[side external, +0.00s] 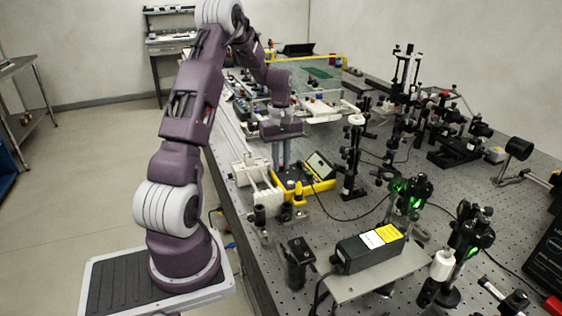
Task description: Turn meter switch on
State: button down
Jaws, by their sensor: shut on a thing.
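The yellow meter (319,184) lies on the optical bench with its dark face up and its display (319,164) at the far right end. My gripper (283,168) points straight down over the left part of the meter. Its two grey fingers reach the meter's face, where the switch sits, and are shut on it. The switch itself is hidden by the fingers and too small to make out, so its position cannot be read.
A black box with white and yellow labels (371,248) stands on a plate at the front. Black optical posts (353,160) stand close to the right of the meter. White rails (252,178) run along its left. A dark cable (345,218) crosses the bench in front.

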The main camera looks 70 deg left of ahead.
aim_at(281, 165)
jog(key=m, duration=1.3)
jog(key=shift+m, duration=0.4)
dwell(0.4)
jog(key=c, duration=1.3)
grip_release()
jog(key=shift+c, duration=0.2)
notch_tip(281, 165, up, 7)
jog(key=shift+r, duration=0.1)
